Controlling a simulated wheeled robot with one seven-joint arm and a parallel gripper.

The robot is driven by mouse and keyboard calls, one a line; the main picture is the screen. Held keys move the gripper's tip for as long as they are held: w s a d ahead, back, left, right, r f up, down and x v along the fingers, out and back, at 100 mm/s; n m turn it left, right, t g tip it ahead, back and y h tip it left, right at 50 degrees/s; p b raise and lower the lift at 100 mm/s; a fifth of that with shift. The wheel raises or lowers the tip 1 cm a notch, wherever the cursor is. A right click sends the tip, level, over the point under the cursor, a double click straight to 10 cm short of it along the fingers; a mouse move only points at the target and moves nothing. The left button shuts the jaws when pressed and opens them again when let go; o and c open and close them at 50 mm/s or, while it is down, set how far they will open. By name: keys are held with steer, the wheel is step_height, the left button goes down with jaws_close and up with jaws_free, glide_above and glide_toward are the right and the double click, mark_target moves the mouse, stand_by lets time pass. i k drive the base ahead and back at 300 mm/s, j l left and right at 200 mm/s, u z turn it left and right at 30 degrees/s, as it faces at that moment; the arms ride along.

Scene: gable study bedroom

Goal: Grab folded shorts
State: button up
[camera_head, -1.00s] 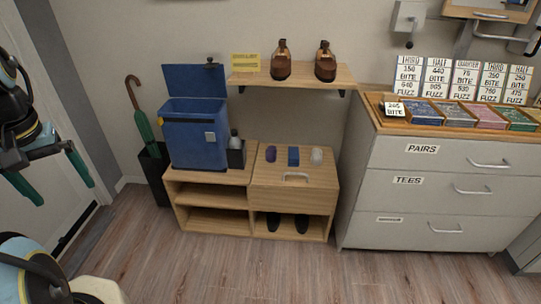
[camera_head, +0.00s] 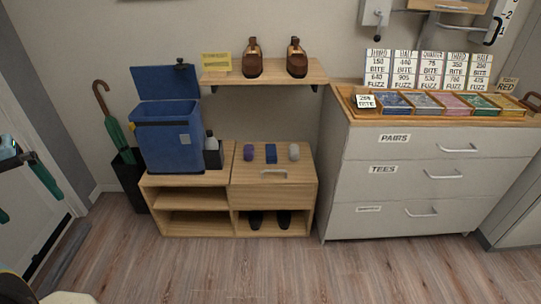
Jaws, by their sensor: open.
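No folded shorts can be made out in this view. A white chest of drawers (camera_head: 390,178) stands at the right with its drawers shut. Its upper labels read PAIRS (camera_head: 395,138) and TEES (camera_head: 383,169); the lowest label (camera_head: 369,209) is too small to read. My gripper (camera_head: 31,206) is at the left edge, partly cut off, with its teal fingers spread apart and nothing seen between them. It is in front of the door, far from the drawers.
A low wooden shoe bench (camera_head: 193,222) holds a blue bin (camera_head: 165,140) with its lid up. Dark shoes (camera_head: 284,219) are in its lower right opening. A wall shelf (camera_head: 265,76) bears two brown shoes. An umbrella stand (camera_head: 131,180) is left. The floor in front is clear.

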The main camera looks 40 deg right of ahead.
mark_target(272, 154)
steer(key=z, duration=1.8)
steer(key=i+l, duration=0.5)
steer(key=i, duration=0.2)
steer(key=i+l+u, duration=0.15)
steer(key=u, duration=0.25)
steer(key=i+l+u, duration=0.2)
steer(key=u, duration=0.2)
steer(key=i+l+u, duration=0.15)
steer(key=u, duration=0.25)
steer(key=l+u, duration=0.1)
steer(key=u, duration=0.5)
